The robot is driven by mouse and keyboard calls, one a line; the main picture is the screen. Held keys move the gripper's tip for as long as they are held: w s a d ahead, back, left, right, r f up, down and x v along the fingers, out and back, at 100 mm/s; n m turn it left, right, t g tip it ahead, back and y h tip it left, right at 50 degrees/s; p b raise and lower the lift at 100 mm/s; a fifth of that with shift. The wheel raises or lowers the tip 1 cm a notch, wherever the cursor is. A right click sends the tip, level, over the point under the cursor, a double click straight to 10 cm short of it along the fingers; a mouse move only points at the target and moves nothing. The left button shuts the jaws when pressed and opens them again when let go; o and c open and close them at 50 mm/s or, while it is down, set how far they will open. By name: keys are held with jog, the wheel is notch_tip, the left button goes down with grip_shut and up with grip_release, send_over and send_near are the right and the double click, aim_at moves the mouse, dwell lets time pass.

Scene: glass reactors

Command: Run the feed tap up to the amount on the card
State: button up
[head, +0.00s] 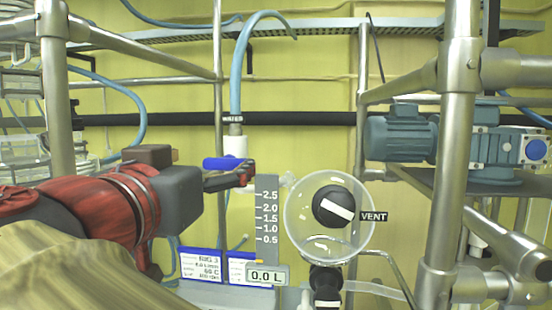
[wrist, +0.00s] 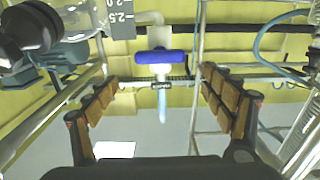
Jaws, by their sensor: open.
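The feed tap has a blue bar handle (head: 222,163) on a white body (head: 236,146) under the hose labelled WATER. My gripper (head: 236,177) is at the tap, its fingers just below and beside the handle. In the wrist view the blue handle (wrist: 160,56) lies crosswise beyond my open, empty fingers (wrist: 160,86), apparently untouched. The readout (head: 266,275) shows 0.0 L. A blue-topped card (head: 201,266) hangs left of it; its small print is too blurred to read surely. A second card (head: 241,267) is partly hidden by the readout.
A grey scale (head: 267,225) marked 0.5 to 2.5 stands right of my gripper. Next to it is a round glass vessel (head: 300,235) with a black VENT knob (head: 334,206). Steel posts (head: 459,150) and a blue motor (head: 400,138) stand at right.

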aim_at(223, 160)
jog(key=w, duration=0.2)
jog(key=w+p, duration=0.1)
jog(key=w, duration=0.2)
jog(key=w+p, duration=0.1)
jog(key=w, duration=0.2)
jog(key=shift+w+d+f, duration=0.1)
jog(key=shift+d+f, duration=0.05)
jog(key=shift+d, duration=0.15)
jog(key=c, duration=0.3)
jog(key=c, duration=0.8)
jog(key=shift+c, duration=0.3)
